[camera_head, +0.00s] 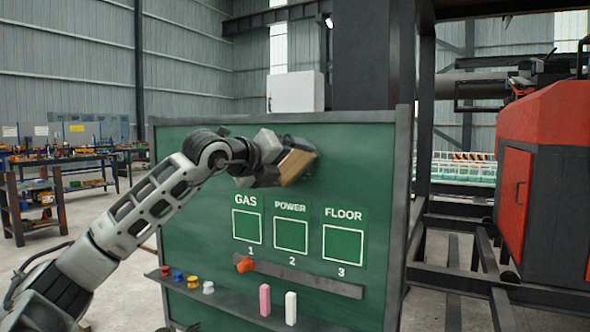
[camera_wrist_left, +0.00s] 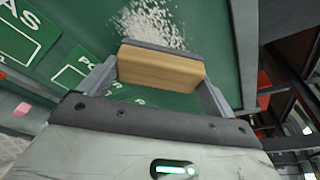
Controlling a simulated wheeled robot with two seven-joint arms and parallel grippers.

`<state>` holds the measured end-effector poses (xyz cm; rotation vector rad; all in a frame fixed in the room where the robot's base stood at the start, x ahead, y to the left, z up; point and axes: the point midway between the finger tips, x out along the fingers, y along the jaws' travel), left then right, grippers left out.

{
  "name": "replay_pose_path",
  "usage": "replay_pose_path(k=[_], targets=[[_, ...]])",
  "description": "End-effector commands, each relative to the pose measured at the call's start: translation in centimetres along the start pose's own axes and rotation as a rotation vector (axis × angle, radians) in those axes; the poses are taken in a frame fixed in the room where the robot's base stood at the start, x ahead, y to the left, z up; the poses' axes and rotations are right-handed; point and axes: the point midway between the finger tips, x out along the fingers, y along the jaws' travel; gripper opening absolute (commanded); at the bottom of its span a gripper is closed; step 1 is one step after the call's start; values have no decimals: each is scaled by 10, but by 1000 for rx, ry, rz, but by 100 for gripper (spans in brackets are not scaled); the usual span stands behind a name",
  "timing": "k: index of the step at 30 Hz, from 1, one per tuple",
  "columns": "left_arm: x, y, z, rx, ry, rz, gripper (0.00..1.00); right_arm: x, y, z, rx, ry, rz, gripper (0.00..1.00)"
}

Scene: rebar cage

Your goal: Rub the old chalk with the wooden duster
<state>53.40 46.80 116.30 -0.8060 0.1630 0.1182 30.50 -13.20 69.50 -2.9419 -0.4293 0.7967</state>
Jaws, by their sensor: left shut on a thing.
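My left gripper (camera_head: 286,158) is shut on the wooden duster (camera_head: 296,165) at the upper part of the green board (camera_head: 365,150). In the left wrist view the duster (camera_wrist_left: 162,68) sits between the two fingers, its wooden side toward the camera. A white smear of old chalk (camera_wrist_left: 150,25) shows on the board just beyond the duster. In the head view the gripper and duster hide that chalk. Whether the duster touches the board I cannot tell. My right gripper is not in view.
Below the duster are boxes marked GAS (camera_head: 247,227), POWER (camera_head: 291,237) and FLOOR (camera_head: 343,244). The ledge (camera_head: 240,308) holds pink chalk (camera_head: 265,299), white chalk (camera_head: 291,307) and several small knobs.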

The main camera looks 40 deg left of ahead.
Motion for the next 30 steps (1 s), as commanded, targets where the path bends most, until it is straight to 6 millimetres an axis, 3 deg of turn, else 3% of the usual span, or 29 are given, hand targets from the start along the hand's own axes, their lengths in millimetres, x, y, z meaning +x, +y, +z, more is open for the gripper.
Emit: replay_pose_path(k=[30], targets=[[-11, 47, 45, -1, -2, 4, 72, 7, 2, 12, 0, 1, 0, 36]])
